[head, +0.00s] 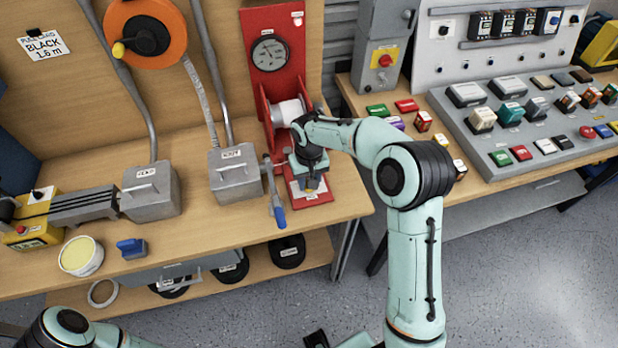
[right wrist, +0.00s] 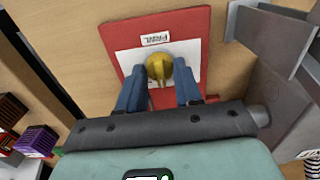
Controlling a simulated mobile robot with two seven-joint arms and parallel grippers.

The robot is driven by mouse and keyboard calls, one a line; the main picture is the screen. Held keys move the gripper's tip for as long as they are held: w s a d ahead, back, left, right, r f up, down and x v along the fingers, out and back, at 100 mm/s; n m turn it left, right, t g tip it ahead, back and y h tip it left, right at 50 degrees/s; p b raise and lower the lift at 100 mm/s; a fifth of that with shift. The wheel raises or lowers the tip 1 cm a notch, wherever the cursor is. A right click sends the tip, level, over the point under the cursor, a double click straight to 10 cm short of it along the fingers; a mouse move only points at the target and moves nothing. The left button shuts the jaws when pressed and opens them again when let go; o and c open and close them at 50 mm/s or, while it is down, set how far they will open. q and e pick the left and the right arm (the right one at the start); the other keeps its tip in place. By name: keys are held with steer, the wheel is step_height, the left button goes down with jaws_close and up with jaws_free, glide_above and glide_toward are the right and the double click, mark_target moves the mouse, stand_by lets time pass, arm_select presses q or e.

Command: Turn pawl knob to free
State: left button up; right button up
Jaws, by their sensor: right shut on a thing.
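The yellow pawl knob (right wrist: 159,68) sits on a white plate (right wrist: 190,52) on the red base of the winch stand, seen in the right wrist view. My right gripper (right wrist: 160,76) has its blue fingers on either side of the knob and is shut on it. In the head view my right gripper (head: 312,180) reaches down to the red base (head: 316,198), and the hand mostly hides the knob. A small printed label (right wrist: 156,39) lies beside the knob; I cannot read the knob's setting clearly.
A crank with a blue handle (head: 278,213) hangs just left of my right gripper. The winch drum (head: 290,112) and dial gauge (head: 270,53) stand behind it. A grey box (head: 235,174) is further left. A second bench with a sloped grey panel (head: 475,135) is at right.

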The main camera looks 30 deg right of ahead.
steer(key=n+p, duration=0.1)
steer(key=n, duration=0.3)
steer(key=shift+n, duration=0.3)
arm_select(q)
steer(key=shift+w+r+p, duration=0.2)
steer(key=shift+w+r, duration=0.2)
steer(key=shift+r, duration=0.2)
steer(key=shift+w+r+p, duration=0.2)
steer(key=shift+w+r, duration=0.2)
steer(key=shift+r, duration=0.2)
arm_select(e)
steer(key=shift+n, duration=1.9)
steer(key=o, duration=1)
steer(key=shift+o, duration=0.2)
arm_select(q)
steer(key=shift+w+r+p, duration=0.55)
steer(key=shift+w+r, duration=0.05)
steer(key=shift+r, duration=0.15)
arm_select(e)
step_height(320, 180, up, 13)
steer(key=shift+r, duration=0.2)
arm_select(q)
steer(key=shift+s, duration=0.1)
